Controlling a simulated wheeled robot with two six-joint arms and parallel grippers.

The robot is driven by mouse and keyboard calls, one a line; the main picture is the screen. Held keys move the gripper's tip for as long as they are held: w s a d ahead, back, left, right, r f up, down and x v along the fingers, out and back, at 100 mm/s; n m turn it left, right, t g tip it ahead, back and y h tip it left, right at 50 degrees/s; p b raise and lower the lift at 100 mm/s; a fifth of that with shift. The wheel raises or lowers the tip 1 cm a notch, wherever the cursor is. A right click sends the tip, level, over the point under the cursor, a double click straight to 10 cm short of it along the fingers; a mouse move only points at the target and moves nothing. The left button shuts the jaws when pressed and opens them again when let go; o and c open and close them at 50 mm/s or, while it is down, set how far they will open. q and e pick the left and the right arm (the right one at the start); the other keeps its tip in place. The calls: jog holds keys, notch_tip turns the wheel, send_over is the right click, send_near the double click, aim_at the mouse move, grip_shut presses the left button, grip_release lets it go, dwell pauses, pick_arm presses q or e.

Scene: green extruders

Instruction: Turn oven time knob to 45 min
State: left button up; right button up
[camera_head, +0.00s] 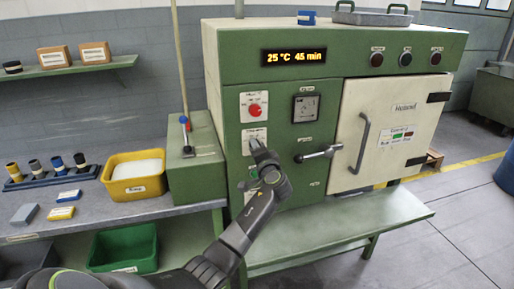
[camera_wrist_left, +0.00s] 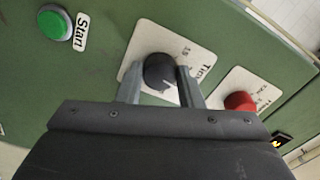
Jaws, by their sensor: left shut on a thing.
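The green oven (camera_head: 236,70) stands in the middle of the head view. Its display (camera_head: 294,57) reads 25 °C 45 min in yellow. The dark time knob (camera_wrist_left: 160,71) sits on a white plate labelled Time in the left wrist view, with a white pointer line on it. My left gripper (camera_wrist_left: 161,84) is shut on the time knob, one finger on each side. In the head view my left gripper (camera_head: 256,146) hides most of the knob. My right gripper is not in view.
A red temperature knob (camera_head: 254,110) is above the time knob, and a green Start button (camera_wrist_left: 54,23) is beside it. A black-handled lever (camera_head: 318,153) and the cream oven door (camera_head: 392,120) are to the right. A green bench (camera_head: 340,232) runs below.

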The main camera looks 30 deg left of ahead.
pick_arm(q)
jog(key=shift+m+p, duration=0.3)
jog(key=shift+m, duration=0.6)
jog(key=shift+f, duration=0.1)
jog(key=o, duration=1)
jog(key=shift+d, duration=0.1)
jog(key=shift+b+v, duration=1.95)
jog(key=shift+v, duration=6.7)
